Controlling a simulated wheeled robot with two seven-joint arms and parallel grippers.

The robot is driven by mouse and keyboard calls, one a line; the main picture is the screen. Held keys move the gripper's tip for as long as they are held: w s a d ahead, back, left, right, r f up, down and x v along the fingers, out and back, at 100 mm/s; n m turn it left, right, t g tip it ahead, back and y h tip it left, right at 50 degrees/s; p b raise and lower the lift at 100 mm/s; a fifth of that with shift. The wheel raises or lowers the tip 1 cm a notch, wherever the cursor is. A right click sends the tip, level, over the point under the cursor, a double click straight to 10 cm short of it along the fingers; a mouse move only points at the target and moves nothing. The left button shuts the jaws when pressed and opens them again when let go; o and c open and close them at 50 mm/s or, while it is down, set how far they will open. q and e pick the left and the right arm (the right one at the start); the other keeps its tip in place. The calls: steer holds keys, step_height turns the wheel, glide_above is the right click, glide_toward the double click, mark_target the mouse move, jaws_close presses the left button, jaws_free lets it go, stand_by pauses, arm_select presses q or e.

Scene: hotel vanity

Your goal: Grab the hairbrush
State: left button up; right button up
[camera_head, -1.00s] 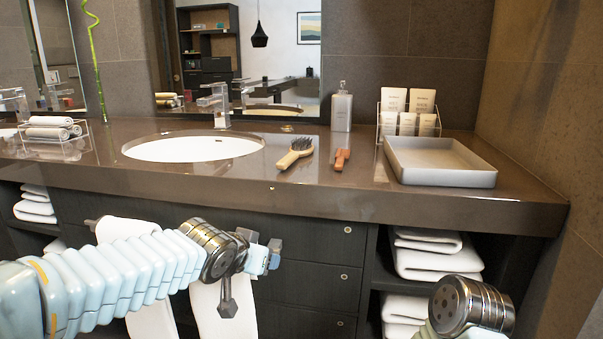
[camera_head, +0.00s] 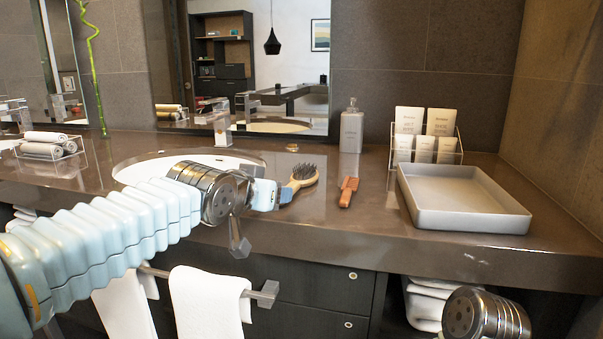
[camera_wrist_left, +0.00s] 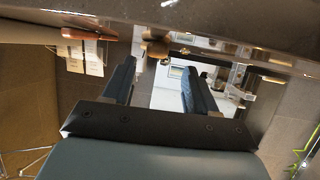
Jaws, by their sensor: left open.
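The hairbrush (camera_head: 304,176) lies on the brown counter right of the sink, with dark bristles, a pale wooden rim and its handle toward me. My left gripper (camera_head: 276,193) is at the near end of the handle, partly overlapping it in the head view; I cannot tell whether they touch. In the left wrist view the two fingers of my left gripper (camera_wrist_left: 159,78) stand apart with nothing held between them. A tan shape, probably the brush handle's end (camera_wrist_left: 155,46), shows just beyond the fingertips. My right gripper is out of frame; only its wrist shows.
A reddish-brown comb-like item (camera_head: 347,191) lies right of the brush. A grey tray (camera_head: 470,218), a rack of tubes (camera_head: 425,150) and a soap dispenser (camera_head: 351,128) stand farther right. The sink (camera_head: 135,170) and faucet (camera_head: 222,128) are left. The counter's front edge is below my left gripper.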

mark_target(297, 181)
arm_select(q)
steer(key=x, duration=0.2)
steer(key=p+x, duration=0.1)
steer(key=x, duration=0.1)
steer(key=shift+w+d, duration=0.2)
steer(key=shift+d, duration=0.15)
steer(key=shift+w+d+f, duration=0.15)
steer(key=shift+w+f, duration=0.05)
steer(key=shift+w, duration=0.1)
steer(key=shift+c, duration=0.3)
jaws_close()
steer(key=shift+r, duration=0.1)
